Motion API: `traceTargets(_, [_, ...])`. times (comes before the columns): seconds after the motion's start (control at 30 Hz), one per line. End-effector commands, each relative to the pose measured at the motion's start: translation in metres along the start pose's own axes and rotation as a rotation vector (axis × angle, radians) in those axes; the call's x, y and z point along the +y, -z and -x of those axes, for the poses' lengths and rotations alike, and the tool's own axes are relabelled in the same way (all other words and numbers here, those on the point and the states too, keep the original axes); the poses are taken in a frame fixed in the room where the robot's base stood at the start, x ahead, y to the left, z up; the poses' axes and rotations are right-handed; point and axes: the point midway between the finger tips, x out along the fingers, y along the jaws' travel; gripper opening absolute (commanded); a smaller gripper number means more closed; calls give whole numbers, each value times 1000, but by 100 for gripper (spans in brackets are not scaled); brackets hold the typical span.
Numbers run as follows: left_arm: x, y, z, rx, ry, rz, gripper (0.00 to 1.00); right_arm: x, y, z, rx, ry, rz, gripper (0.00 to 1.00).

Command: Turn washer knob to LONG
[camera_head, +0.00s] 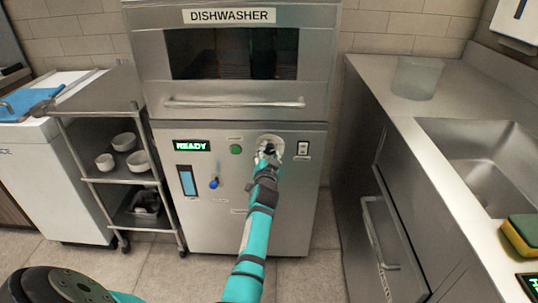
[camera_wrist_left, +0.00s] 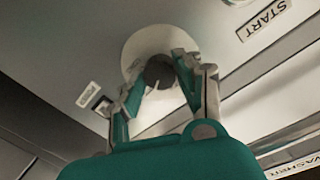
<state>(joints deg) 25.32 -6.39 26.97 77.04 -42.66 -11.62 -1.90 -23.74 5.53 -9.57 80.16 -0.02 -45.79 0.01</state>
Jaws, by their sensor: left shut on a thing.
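The dishwasher (camera_head: 225,218) stands straight ahead with a knob on a round pale dial (camera_head: 271,140) at the upper right of its lower panel. My left gripper (camera_head: 267,152) reaches up to this dial and covers most of the knob. In the left wrist view the dark grey knob (camera_wrist_left: 159,73) sits between the two fingers of the left gripper (camera_wrist_left: 160,84), which is shut on it. The white dial plate (camera_wrist_left: 150,42) shows behind the fingers. The dial's markings are not readable. My right gripper is not in view.
Left of the dial are a green button (camera_head: 236,149), a READY display (camera_head: 191,146) and a blue-tipped lever (camera_head: 214,183). A rocker switch (camera_head: 303,148) is to its right. A wire cart (camera_head: 118,180) with bowls stands left, a steel counter (camera_head: 400,110) right.

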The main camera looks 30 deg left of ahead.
Motion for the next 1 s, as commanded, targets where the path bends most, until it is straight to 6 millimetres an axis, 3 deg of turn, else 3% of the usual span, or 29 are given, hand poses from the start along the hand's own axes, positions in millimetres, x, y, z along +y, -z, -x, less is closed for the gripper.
traceTargets(0.6, [1, -1, 0, -32, 21, -589, 2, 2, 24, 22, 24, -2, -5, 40])
traceTargets(1.0, [1, 0, 0, -51, 34, -965, 2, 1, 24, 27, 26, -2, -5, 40])
